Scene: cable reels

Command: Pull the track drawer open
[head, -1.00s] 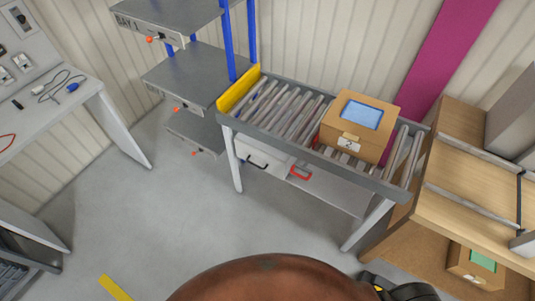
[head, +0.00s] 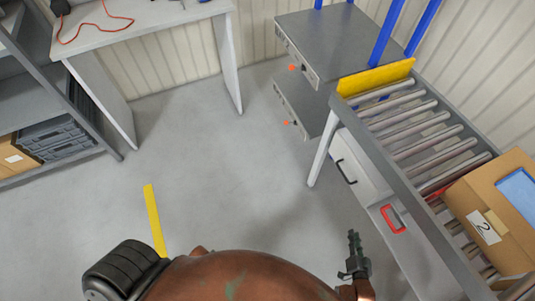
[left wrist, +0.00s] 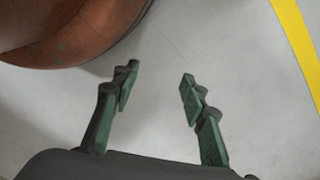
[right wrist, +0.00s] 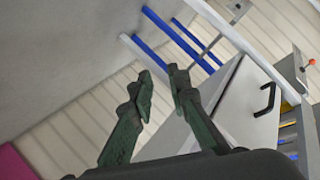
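The roller track (head: 440,150) stands at the right in the head view. Beneath it are a white drawer front (head: 355,165) with a black bar handle (head: 346,172) and a panel with a red handle (head: 393,219). My right gripper (head: 354,238) is below and apart from both handles in the head view. The right wrist view shows its fingers (right wrist: 161,82) apart and empty, with a white drawer front (right wrist: 240,100) and black handle (right wrist: 265,100) to their right. My left gripper (left wrist: 158,85) is open and empty above the floor. The drawer looks closed.
A cardboard box (head: 495,215) marked 2 sits on the rollers. A grey shelf rack (head: 315,45) with blue posts stands beyond the track. A white table (head: 150,22) and a dark shelf (head: 50,85) are at left. The middle floor is clear.

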